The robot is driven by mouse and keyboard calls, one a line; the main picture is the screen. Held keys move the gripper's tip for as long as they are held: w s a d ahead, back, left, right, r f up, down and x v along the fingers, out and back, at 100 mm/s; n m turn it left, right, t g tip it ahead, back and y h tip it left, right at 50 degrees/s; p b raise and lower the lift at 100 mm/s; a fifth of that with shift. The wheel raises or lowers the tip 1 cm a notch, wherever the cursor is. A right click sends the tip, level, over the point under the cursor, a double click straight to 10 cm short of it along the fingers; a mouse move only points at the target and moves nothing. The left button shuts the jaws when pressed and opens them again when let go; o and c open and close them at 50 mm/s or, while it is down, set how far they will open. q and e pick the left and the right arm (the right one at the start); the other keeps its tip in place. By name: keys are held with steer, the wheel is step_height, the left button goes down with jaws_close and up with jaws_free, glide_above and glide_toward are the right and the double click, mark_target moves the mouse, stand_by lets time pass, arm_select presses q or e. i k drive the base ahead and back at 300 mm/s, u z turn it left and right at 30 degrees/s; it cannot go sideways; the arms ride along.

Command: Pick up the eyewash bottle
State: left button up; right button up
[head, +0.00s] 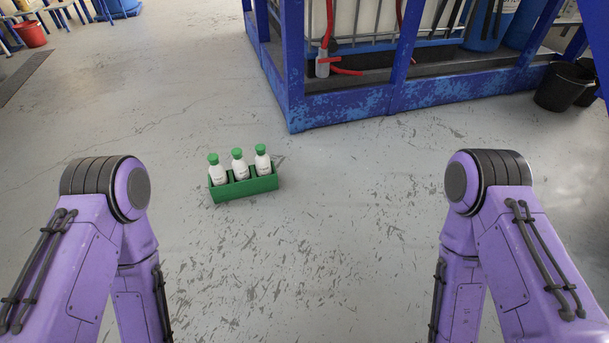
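Three white eyewash bottles with green caps stand upright in a row in a green holder (246,188) on the grey floor, left of centre. They are the left bottle (218,174), the middle bottle (240,168) and the right bottle (263,165). The holder hides their lower parts. My two purple arms come in from the left and right sides with the elbows bent and the forearms pointing down. Both grippers are below the picture's edge and out of view. Neither visible arm part touches the bottles or the holder.
A blue metal frame (345,105) holding a white caged tank (355,18) stands at the back right, with a red-handled valve (323,62). Black buckets (562,86) stand at far right. A red bucket (31,34) is at far left. Floor around the holder is clear.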

mark_target(263, 162)
steer(key=z, duration=3.2)
steer(key=i, duration=0.1)
steer(key=u, duration=2.2)
steer(key=i, duration=0.9)
steer(key=u, duration=1.05)
steer(key=i, duration=0.5)
steer(key=u, duration=0.55)
